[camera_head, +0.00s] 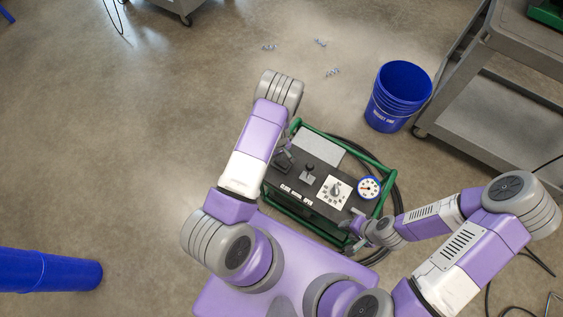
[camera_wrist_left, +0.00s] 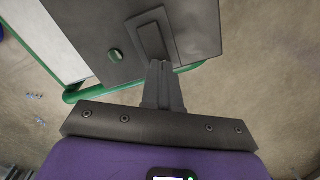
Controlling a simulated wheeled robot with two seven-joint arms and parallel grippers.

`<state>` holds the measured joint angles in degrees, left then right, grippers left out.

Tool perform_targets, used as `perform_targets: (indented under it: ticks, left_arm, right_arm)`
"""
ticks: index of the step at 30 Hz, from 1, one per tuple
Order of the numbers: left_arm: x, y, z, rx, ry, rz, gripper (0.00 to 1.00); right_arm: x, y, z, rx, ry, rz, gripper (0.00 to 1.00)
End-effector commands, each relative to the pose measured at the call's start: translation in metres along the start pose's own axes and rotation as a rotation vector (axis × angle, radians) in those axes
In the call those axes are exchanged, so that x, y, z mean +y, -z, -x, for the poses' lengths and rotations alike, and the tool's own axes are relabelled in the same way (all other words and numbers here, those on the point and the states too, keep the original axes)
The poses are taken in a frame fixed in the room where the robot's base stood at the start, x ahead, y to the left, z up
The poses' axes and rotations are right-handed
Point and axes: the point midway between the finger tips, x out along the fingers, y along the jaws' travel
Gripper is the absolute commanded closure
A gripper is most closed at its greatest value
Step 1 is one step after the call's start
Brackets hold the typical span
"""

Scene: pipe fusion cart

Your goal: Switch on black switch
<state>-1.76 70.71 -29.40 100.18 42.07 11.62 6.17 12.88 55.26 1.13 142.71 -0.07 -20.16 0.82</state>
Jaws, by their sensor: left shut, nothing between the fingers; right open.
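The pipe fusion cart's control box (camera_head: 318,188) has a dark top panel in a green tube frame. In the left wrist view, a dark raised rectangular piece, which looks like the black switch (camera_wrist_left: 152,39), sits on the grey panel (camera_wrist_left: 195,30). My left gripper (camera_wrist_left: 161,66) is shut and empty, with its fingertips at the near edge of that piece; contact is unclear. In the head view my left gripper (camera_head: 284,160) is over the panel's left end and partly covers it. My right gripper (camera_head: 350,232) is open and empty by the box's lower right corner.
A black lever (camera_head: 308,172), a white dial (camera_head: 333,192) and a round gauge (camera_head: 369,187) are on the panel. A blue bucket (camera_head: 399,95) and grey cart (camera_head: 470,105) stand right. Floor at left is mostly clear.

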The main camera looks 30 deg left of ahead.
Motion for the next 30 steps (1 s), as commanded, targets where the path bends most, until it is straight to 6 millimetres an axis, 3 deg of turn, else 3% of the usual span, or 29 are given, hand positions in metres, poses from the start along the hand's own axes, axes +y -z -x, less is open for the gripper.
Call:
perform_targets:
  ticks: [30]
  left_arm:
    - [0.0, 0.0, -0.014, -0.001, 0.0, 0.0, 1.0]
  right_arm:
    - [0.004, 0.001, -0.011, 0.0, 0.0, 0.0, 0.57]
